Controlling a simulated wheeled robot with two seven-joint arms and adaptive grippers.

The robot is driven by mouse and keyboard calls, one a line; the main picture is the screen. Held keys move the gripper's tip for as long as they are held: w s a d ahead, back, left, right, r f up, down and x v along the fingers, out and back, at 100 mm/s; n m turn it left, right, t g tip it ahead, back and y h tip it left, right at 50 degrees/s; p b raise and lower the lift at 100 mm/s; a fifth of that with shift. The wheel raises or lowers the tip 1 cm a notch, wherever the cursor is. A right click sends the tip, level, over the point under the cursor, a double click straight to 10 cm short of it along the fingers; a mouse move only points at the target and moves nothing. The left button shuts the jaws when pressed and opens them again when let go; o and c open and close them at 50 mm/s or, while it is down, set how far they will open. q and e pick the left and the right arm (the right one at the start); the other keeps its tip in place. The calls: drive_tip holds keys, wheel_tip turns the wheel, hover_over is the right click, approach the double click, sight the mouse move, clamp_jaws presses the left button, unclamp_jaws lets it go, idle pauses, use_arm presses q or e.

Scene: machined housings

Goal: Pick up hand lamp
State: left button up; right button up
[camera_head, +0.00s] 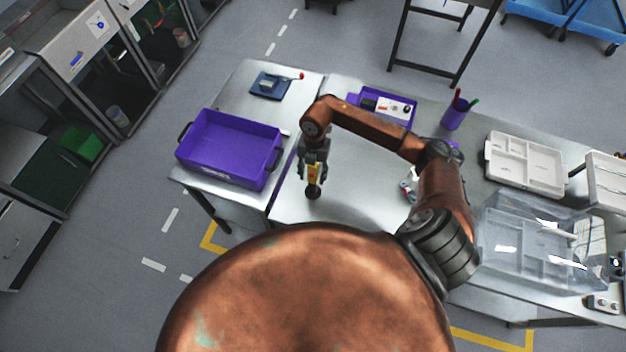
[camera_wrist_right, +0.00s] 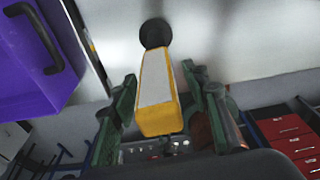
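The hand lamp (camera_wrist_right: 157,90) has a yellow body with a pale grey face and a round black end. In the right wrist view it lies between the two fingers of my right gripper (camera_wrist_right: 160,95), which sit close against both its sides. The black end points away from the wrist, toward the table. I cannot tell whether the black end touches the table. My left gripper is not in view.
A purple bin (camera_head: 228,150) stands left of the gripper on the side table. Behind are a small purple tray (camera_head: 385,106) and a purple cup (camera_head: 455,112). White divided trays (camera_head: 525,165) and a clear bin (camera_head: 530,245) stand right. The tabletop (camera_head: 350,185) around the gripper is clear.

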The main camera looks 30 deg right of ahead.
clamp_jaws()
idle(0.3)
drive_tip(key=shift+r, duration=0.1)
idle(0.4)
